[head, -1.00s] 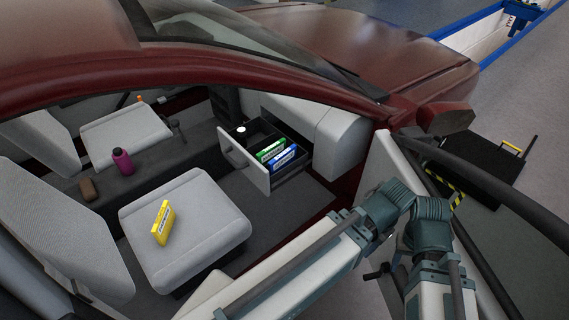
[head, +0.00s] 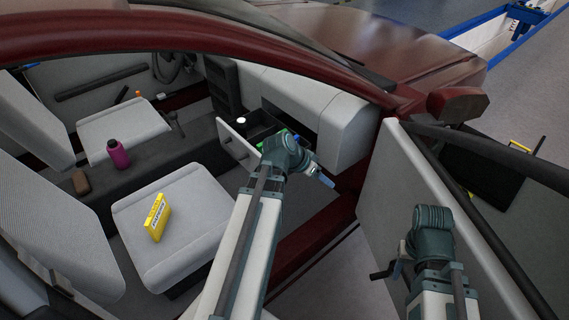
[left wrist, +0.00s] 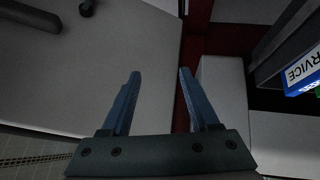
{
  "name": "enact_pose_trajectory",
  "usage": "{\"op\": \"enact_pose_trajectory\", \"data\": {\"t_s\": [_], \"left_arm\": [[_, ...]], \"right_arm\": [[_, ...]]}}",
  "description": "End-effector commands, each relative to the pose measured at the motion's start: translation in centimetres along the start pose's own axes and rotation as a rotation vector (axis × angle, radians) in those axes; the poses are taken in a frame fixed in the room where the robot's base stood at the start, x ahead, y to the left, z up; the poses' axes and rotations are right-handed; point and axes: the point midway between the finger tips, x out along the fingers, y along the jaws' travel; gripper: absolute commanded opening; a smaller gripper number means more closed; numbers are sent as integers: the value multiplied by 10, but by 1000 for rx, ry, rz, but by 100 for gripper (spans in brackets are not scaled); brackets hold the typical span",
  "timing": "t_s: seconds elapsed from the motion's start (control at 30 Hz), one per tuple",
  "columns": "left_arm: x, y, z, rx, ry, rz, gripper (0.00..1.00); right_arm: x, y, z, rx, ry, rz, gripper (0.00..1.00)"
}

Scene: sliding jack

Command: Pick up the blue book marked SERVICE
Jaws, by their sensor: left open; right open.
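The blue book marked SERVICE (left wrist: 302,74) shows at the right edge of the left wrist view, partly cut off. In the head view it is mostly hidden behind my left arm, at the open drawer (head: 232,141) under the dashboard. My left gripper (head: 326,180) is to the right of the drawer, with a blue finger showing. Its two fingers (left wrist: 157,98) are spread and empty in the left wrist view, apart from the book. My right gripper (head: 382,272) is low beside the open car door, open and away from the book.
A green book (head: 263,145) is partly visible in the drawer. A yellow book (head: 156,217) stands on the near seat (head: 195,247). A magenta bottle (head: 115,153) is on the console. The open door (head: 385,195) stands to the right of my left arm.

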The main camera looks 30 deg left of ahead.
Motion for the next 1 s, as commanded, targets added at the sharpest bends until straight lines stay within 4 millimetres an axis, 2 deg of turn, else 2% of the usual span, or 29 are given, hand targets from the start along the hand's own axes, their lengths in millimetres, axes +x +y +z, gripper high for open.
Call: {"op": "enact_pose_trajectory", "data": {"t_s": [0.03, 0.2, 0.3, 0.4, 0.53, 0.7, 0.83, 1.0], "left_arm": [[-4, -33, 6, -14, 70, -29, 61], [-41, -116, 13, -17, 278, -142, 61], [-64, -154, 22, -16, 364, -214, 61], [-83, -179, 29, -14, 421, -271, 61], [-97, -196, 35, -13, 460, -313, 61], [-100, -200, 35, -10, 468, -323, 61], [-86, -206, 30, -9, 468, -321, 61], [-56, -216, 16, -8, 466, -320, 61]], "right_arm": [[15, -1, -1, 0, 0, 0, 50], [35, -3, -2, 0, 0, 0, 50], [43, -4, -2, 0, 0, 0, 50], [48, -4, -3, 0, 0, 0, 50], [50, -5, -3, 0, 0, 0, 50], [51, -5, -3, 0, 0, 0, 50], [60, -6, -4, 0, 0, 0, 50], [78, -7, -4, 0, 0, 0, 50]]}}
